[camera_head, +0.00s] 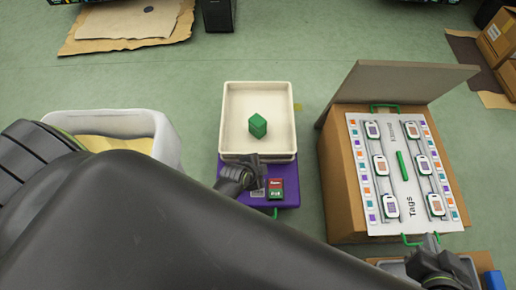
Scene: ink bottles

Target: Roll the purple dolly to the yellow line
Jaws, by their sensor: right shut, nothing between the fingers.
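The purple dolly (231,186) stands on the green floor near the middle, with a green handle (275,213) at its near side. A cream tray (288,147) on it holds a green block (258,125). A red and green box (275,188) lies on its near part. My right gripper (432,241) is shut and empty at lower right, near the brown cabinet's green handle.
The brown cabinet (340,185) with a Tags sheet (406,215) stands close to the dolly's right. A white bin (168,144) stands to its left. Cardboard (125,42) and a black box (217,14) lie farther back. Floor behind the tray is clear. My dark arm covers the lower left.

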